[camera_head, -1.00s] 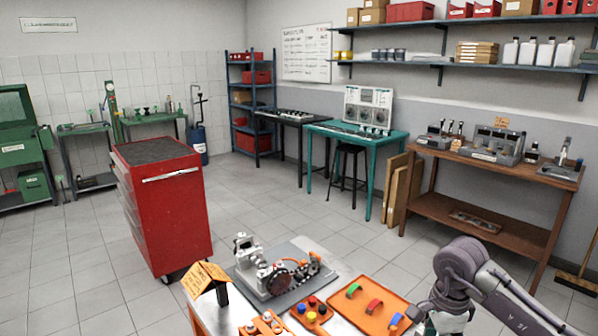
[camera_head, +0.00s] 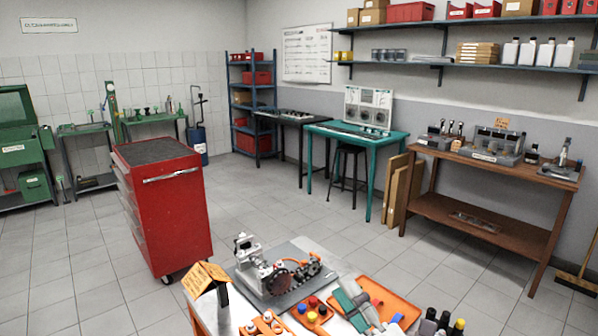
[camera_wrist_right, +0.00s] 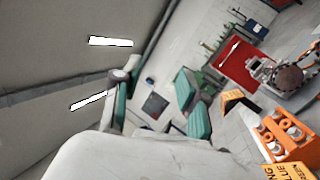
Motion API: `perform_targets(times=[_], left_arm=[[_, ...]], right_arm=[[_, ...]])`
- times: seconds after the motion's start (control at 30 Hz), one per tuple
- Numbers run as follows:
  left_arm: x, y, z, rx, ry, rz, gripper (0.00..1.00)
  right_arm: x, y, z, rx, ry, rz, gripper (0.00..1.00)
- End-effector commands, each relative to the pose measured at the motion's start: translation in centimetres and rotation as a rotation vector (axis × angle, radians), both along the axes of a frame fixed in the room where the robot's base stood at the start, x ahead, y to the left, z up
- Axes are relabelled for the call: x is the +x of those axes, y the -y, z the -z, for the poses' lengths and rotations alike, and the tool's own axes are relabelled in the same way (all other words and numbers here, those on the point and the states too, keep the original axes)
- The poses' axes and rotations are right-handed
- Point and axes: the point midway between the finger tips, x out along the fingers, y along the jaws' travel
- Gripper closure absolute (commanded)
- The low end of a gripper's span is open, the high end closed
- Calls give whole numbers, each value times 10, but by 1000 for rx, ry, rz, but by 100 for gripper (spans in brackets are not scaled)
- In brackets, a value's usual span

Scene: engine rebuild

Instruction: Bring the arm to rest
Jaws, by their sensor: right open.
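My right gripper (camera_head: 352,298) shows at the bottom of the head view, with grey and green fingers above the orange tray (camera_head: 398,297). Its fingers stand apart with nothing between them in the right wrist view (camera_wrist_right: 158,104). Most of the right arm is below the picture edge in the head view. My left gripper is not in view.
A partly built engine (camera_head: 276,272) stands on a grey mat on the workbench, left of my right gripper. Dark bottles (camera_head: 443,322) stand at right.

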Motion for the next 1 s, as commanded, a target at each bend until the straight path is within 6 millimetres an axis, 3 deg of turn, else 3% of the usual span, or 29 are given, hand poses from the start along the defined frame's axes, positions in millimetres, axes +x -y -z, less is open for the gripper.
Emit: perform_targets(times=[0.1,0.17,0.3,0.4,0.5,0.7,0.93,1.0], left_arm=[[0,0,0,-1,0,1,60],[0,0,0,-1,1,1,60],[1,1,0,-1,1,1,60],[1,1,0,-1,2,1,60],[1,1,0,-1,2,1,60],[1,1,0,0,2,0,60],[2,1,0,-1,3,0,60],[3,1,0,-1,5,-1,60]], right_arm=[[3,63,50,371,-363,211,57],[-6,91,86,539,-552,319,57],[-52,128,172,836,-946,544,57],[-93,137,216,969,-1161,669,57],[-129,138,244,1054,-1325,765,57],[-193,133,278,1157,-1574,914,57],[-259,123,296,1223,-1809,1061,57],[-248,123,318,1212,-1804,1063,57]])
